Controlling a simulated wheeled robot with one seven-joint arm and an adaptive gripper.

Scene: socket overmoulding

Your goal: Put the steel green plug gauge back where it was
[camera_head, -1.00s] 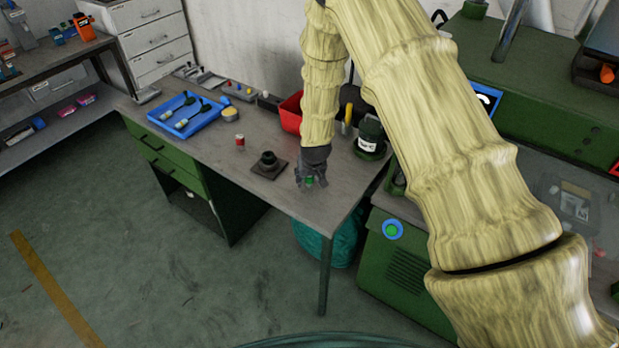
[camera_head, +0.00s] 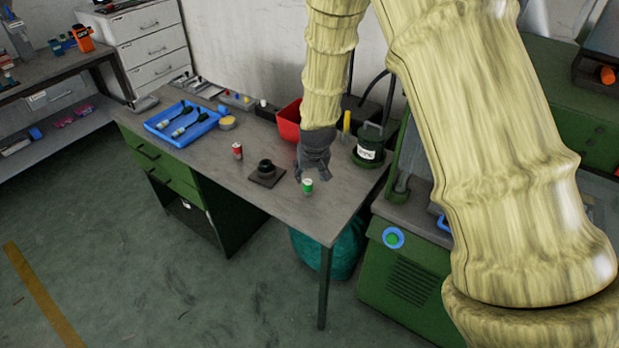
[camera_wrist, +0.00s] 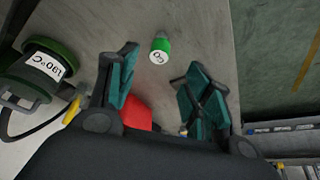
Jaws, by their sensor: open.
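The green plug gauge (camera_head: 307,187) stands upright on the grey table near its front right part. It is a small cylinder with a green body and a pale marked top, and it also shows in the wrist view (camera_wrist: 159,47). My gripper (camera_head: 312,176) is just above and behind it, open and empty. In the wrist view the spread fingers (camera_wrist: 158,88) have the gauge beyond their tips, apart from both. A similar red-bodied gauge (camera_head: 237,151) stands farther left on the table. A dark round fixture on a square plate (camera_head: 266,172) lies between the two gauges.
A red bin (camera_head: 289,122) and a dark green pot labelled 190°C (camera_head: 369,148) stand behind my gripper. The table's front strip is clear.

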